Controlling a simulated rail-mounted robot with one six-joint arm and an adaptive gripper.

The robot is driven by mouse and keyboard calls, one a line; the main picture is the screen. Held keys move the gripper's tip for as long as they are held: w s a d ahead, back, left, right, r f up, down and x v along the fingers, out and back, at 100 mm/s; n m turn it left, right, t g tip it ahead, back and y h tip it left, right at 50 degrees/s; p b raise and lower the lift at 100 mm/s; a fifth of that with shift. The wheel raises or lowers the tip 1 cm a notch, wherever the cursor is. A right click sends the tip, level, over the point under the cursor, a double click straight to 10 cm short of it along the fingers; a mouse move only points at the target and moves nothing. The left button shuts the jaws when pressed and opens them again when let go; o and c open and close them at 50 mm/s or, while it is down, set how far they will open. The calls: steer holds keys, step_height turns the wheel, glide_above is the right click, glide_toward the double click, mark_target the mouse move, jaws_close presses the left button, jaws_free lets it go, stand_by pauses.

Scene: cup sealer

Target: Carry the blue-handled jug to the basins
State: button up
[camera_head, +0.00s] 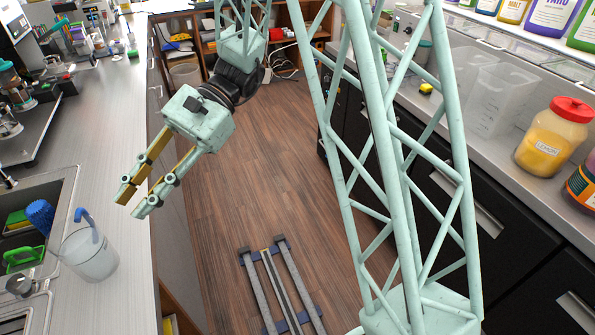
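The blue-handled jug (90,256) is a translucent jug standing upright on the left counter, at the front edge of the sink area. Its blue handle (84,217) rises at its upper side. The basins show at the lower left: one basin (62,193) holds a blue brush and green and yellow items, and part of another basin rim (40,302) is cut off by the frame. My gripper (135,202) hangs above the counter's edge, up and to the right of the jug. Its two fingers are apart with nothing visible between them.
A lemon jar (551,142) with a red lid and a clear container (497,98) stand on the right counter. The floor aisle (240,200) holds my rail. The left counter (115,130) is bare between the sink and the machines further back.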

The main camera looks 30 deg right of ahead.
steer(key=s+d+r+n+t+h, duration=0.3)
steer(key=s+d+r+h, duration=0.1)
steer(key=s+d, duration=0.3)
steer(key=s+d+r+n+t+h, duration=0.3)
steer(key=s+d+r+h, duration=0.1)
steer(key=s+d, duration=0.4)
steer(key=s+d+r+n+t+h, duration=0.3)
steer(key=s+d+r+n+h, duration=0.1)
steer(key=s+d, duration=0.4)
steer(key=shift+s+d+r, duration=0.25)
steer(key=shift+d, duration=0.7)
stand_by(1.2)
